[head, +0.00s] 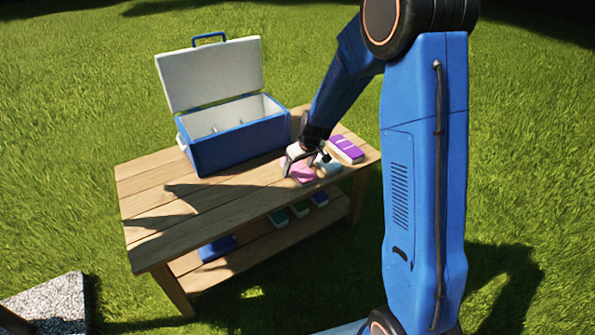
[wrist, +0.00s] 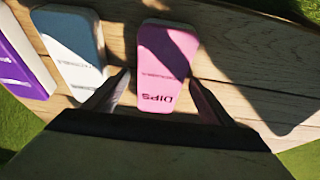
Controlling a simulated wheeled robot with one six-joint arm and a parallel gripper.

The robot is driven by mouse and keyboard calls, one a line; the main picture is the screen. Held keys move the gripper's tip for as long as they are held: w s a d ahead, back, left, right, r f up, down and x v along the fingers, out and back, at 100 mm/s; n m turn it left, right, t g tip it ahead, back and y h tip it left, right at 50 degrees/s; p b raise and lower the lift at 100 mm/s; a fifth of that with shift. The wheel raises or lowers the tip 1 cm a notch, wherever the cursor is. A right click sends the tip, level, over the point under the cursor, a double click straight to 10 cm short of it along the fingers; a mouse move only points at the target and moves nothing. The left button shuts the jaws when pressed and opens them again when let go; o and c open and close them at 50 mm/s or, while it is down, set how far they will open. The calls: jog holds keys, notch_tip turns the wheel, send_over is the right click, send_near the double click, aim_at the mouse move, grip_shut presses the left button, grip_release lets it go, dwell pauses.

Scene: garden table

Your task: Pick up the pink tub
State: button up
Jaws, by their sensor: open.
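The pink tub (wrist: 165,62), marked "DIPS", lies on the wooden table top. In the wrist view its near end sits between the two fingers of my gripper (wrist: 163,92). My gripper is open, one finger on each side, and I cannot tell whether either finger touches it. In the head view the pink tub (head: 302,174) is partly hidden by my gripper (head: 300,162).
A pale blue-grey tub (wrist: 75,48) and a purple tub (wrist: 18,55) lie to the left in the wrist view. An open blue cooler (head: 235,140) stands on the table (head: 150,190). Several small tubs (head: 300,209) and a blue item (head: 217,248) rest on the lower shelf.

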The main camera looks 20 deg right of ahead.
jog(key=c, duration=1.3)
